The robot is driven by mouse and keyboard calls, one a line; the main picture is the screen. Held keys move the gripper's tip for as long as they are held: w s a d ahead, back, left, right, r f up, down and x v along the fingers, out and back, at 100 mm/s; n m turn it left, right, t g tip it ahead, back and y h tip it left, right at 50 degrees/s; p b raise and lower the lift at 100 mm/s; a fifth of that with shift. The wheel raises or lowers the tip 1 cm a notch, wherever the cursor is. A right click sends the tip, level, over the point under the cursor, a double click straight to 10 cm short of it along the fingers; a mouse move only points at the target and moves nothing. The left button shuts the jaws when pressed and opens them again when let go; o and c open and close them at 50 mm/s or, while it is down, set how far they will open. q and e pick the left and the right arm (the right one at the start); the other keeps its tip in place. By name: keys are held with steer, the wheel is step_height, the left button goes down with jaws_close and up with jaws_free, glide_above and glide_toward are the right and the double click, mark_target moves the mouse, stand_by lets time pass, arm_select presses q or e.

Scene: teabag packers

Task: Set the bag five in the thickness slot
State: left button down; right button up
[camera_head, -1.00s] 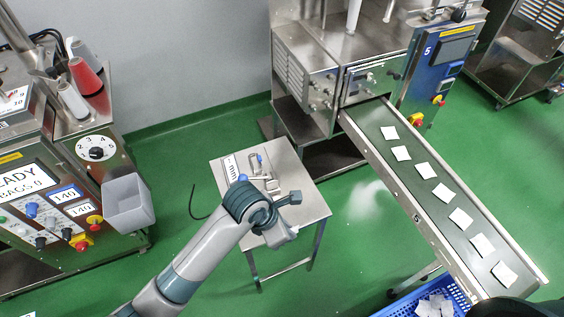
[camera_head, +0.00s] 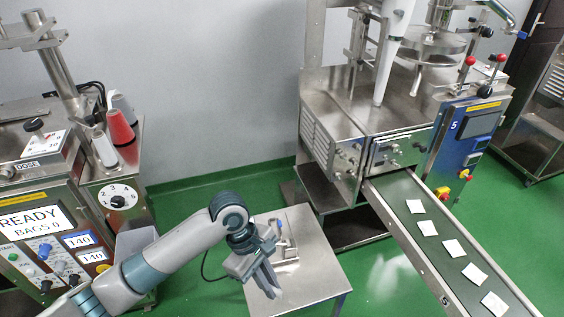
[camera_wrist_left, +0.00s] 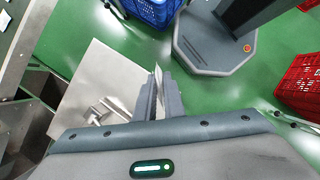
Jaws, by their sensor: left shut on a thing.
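My left gripper (camera_head: 268,284) hangs over the front left part of the small steel table (camera_head: 318,272), fingers pointing down. In the left wrist view, its fingers (camera_wrist_left: 159,85) are shut on a thin pale bag (camera_wrist_left: 157,74), seen nearly edge-on. The bag is too hidden to read any mark on it. A small metal gauge (camera_head: 284,240) stands on the table behind the gripper, partly covered by my wrist. It also shows in the left wrist view (camera_wrist_left: 106,112), left of the fingers. Its slot cannot be made out. My right gripper is out of view.
A conveyor (camera_head: 466,292) carrying several white bags runs from machine 5 (camera_head: 465,140) at the right. A console (camera_head: 52,235) reading READY stands at the left. Blue (camera_wrist_left: 152,10) and red (camera_wrist_left: 302,82) crates show in the left wrist view.

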arm_select(q)
steer(key=a+r+m+g+y+b, duration=0.1)
steer(key=a+r+m+y, duration=0.1)
steer(key=a+r+m, duration=0.3)
steer(key=a+r+m+g+y+b, duration=0.1)
steer(key=a+r+m, duration=0.5)
steer(key=a, duration=0.6)
steer(key=shift+w+a+r+m+y+b, duration=0.3)
steer(key=shift+r+y+b, duration=0.2)
steer(key=shift+r+b, duration=0.35)
steer(key=shift+r, duration=0.1)
